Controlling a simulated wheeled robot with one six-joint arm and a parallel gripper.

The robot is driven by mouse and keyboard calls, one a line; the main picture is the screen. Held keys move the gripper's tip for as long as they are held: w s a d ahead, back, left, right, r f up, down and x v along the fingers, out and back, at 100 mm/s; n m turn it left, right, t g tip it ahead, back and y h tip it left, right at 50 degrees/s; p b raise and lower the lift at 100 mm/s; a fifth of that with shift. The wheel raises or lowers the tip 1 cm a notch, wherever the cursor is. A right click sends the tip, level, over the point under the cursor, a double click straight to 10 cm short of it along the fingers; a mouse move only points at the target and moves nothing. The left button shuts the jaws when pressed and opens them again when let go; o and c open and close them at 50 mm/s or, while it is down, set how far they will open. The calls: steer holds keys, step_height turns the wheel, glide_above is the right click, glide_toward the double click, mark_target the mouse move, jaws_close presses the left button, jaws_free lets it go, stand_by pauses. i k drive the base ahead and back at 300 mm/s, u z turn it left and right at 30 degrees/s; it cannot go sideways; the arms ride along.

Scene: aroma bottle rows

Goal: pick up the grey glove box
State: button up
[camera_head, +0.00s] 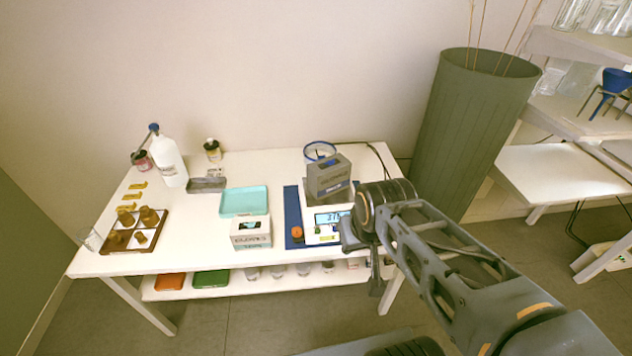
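My arm comes in from the lower right. My gripper (376,284) hangs at the right front edge of the table, right of the scale and lower in the picture than the grey box. It is apart from the box. Its fingers are small and partly hidden by my wrist, so I cannot tell whether they are open or shut.
The white table (185,222) holds a white box (251,240) with a dark opening, a teal tray (243,201), a wooden tray (120,240) of brown pieces and a white bottle (168,160). A tall green bin (460,125) stands at right.

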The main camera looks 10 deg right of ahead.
mark_target(326, 176)
steer(key=u, duration=0.9)
steer(key=i, duration=0.45)
steer(key=u, duration=0.75)
